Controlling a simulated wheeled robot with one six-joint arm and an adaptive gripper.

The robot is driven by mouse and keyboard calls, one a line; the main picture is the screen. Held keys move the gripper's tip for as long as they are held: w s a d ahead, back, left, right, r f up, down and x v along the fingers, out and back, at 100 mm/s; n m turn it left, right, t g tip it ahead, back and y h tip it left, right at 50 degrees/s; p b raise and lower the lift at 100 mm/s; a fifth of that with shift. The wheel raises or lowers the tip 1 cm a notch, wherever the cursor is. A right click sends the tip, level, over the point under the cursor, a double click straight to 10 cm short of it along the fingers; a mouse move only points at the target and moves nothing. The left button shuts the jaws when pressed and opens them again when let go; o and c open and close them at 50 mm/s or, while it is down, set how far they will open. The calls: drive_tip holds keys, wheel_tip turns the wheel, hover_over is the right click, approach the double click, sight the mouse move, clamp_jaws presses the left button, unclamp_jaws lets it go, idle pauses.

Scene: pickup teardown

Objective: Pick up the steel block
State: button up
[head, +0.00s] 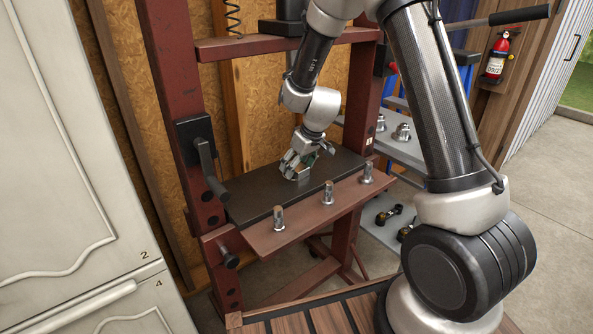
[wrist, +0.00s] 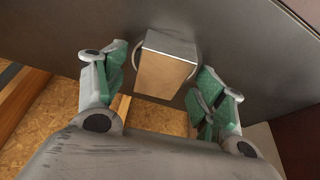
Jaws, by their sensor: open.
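The steel block (wrist: 166,68) shows in the wrist view as a small box with a grey metallic top edge and a tan, shiny front face. It stands on the dark plate (wrist: 60,30) of the press. My gripper (wrist: 163,75) is open, with one green-padded finger on each side of the block and a visible gap on both sides. In the head view my gripper (head: 299,168) points down at the press's dark plate (head: 255,203); its fingers largely hide the block there.
The dark red press frame (head: 172,90) has uprights on both sides of the plate. A front ledge (head: 300,215) carries three upright metal pins (head: 328,192). A lever handle (head: 207,165) is on the left upright. Shelves (head: 400,150) with metal parts stand behind at right.

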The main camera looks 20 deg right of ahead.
clamp_jaws()
drive_tip(key=shift+r, duration=0.15)
